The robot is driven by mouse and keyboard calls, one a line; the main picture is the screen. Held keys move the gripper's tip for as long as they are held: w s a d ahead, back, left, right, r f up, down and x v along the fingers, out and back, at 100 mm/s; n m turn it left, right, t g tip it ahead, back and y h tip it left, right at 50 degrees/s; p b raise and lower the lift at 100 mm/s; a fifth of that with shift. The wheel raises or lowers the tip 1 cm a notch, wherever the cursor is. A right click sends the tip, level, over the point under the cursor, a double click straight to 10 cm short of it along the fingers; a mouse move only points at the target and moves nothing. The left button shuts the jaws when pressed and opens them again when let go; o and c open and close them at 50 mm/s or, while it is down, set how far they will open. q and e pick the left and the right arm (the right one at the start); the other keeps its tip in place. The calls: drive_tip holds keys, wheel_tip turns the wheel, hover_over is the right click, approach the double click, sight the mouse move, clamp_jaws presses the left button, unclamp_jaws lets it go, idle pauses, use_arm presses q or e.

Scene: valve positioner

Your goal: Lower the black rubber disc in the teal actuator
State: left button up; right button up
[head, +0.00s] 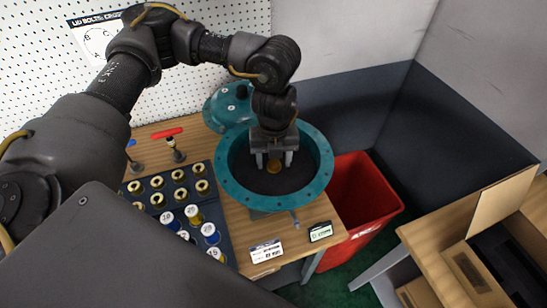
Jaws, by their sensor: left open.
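The teal actuator (322,182) is a round open housing with a bolt-hole rim, standing on the wooden bench. The black rubber disc (255,184) lies inside it, a dark round surface within the rim. A small brass-coloured hub (273,167) shows at its middle. My left gripper (274,162) points down into the housing, open, with one finger on each side of the hub. I cannot tell whether the fingertips touch the disc. The gripper and wrist hide the far part of the disc and rim. My right gripper is not in view.
A teal lid (228,104) is behind the housing. A dark tray (150,197) of brass fittings and capped bottles is at its left. Small labelled boxes (320,232) lie at the front edge. A red bin (365,190) stands right; a cardboard box (470,270) is farther right.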

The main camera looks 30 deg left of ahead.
use_arm(q)
wheel_tip(320, 180, up, 11)
drive_tip(key=b, duration=0.1)
drive_tip(key=shift+b, duration=0.35)
drive_tip(key=shift+f, duration=0.1)
idle(0.4)
